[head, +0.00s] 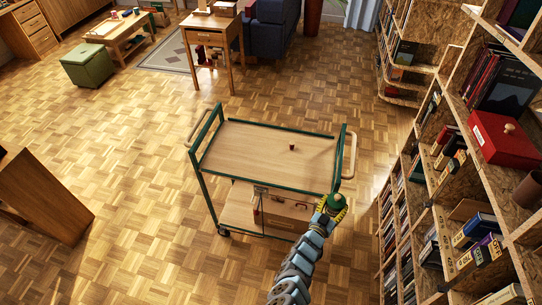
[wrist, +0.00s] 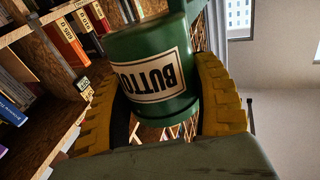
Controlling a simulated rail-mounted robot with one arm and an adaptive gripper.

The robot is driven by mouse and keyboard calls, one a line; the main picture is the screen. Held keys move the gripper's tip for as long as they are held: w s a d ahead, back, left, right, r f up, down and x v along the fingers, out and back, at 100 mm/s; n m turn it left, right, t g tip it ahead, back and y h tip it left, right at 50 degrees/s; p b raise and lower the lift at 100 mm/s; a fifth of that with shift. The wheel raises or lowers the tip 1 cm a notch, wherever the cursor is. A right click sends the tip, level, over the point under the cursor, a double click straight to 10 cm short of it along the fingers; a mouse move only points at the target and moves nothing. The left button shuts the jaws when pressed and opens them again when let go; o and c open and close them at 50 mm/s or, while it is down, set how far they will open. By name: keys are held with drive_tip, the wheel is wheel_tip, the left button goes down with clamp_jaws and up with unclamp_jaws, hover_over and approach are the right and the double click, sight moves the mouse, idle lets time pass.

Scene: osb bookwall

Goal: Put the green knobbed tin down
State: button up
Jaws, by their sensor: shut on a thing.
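The green tin (head: 335,199) is in my gripper (head: 331,208), near the front right corner of the trolley in the head view. In the wrist view the tin (wrist: 180,45) fills the middle, with a cream label of dark letters reading "BUTTO", part of the word out of sight. The yellow ridged fingers of my gripper (wrist: 172,100) close on both sides of it. The tin's knob is too small to make out surely. The trolley (head: 240,150) has a pale wooden top in a green frame. I cannot tell how high the tin is above it.
A small brown cup (head: 292,147) stands on the trolley's top, right of the middle; most of that top is bare. A tall bookshelf (head: 440,190) lines the right side, with a red box (head: 503,141) on one shelf. A small wooden table (head: 212,32) stands behind.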

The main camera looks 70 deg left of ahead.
drive_tip(key=shift+s+a+r+n+g+y+b, duration=1.3)
drive_tip(key=shift+s+a+r+n+g+y, duration=1.05)
drive_tip(key=shift+s+a, duration=3.4)
drive_tip(key=b, duration=2.2)
hover_over(309, 177)
drive_tip(key=shift+m+h, duration=0.25)
drive_tip(key=shift+m, duration=0.1)
drive_tip(key=f, duration=0.9)
drive_tip(key=shift+s+f, duration=0.2)
drive_tip(key=shift+f, duration=0.1)
drive_tip(key=shift+w+f+b, duration=0.1)
drive_tip(key=shift+f+b, duration=1.05)
drive_tip(key=shift+f, duration=0.25)
